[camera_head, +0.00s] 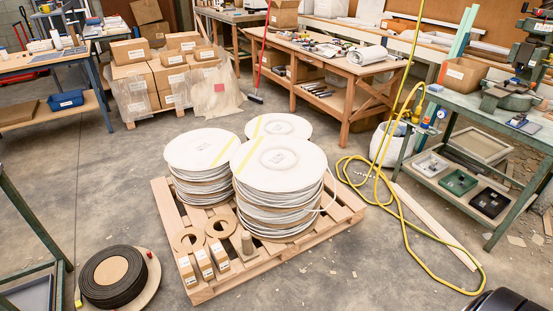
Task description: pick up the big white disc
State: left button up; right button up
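Three stacks of big white discs stand close together on a wooden pallet (313,238). The top disc of the front stack (305,172) looks largest and lies flat, with a ring and a small label at its middle and a yellow strip at its left. The left stack's top disc (190,150) also has a yellow strip. The back stack's top disc (290,124) is partly hidden by the front one. Pale strands loop around the stack sides, and one hangs loose at the right of the front stack. Neither of my grippers is in view.
A black coil (113,276) lies front left. A yellow hose (402,222) loops on the floor at the right, beside a green bench (462,101).

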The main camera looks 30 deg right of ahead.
aim_at(271, 164)
jog(key=i+l+z, duration=0.1)
jog(key=z, duration=0.25)
jog(key=i+z, duration=0.15)
jog(key=z, duration=0.25)
jog(key=i+l+z, duration=0.1)
jog(key=z, duration=0.25)
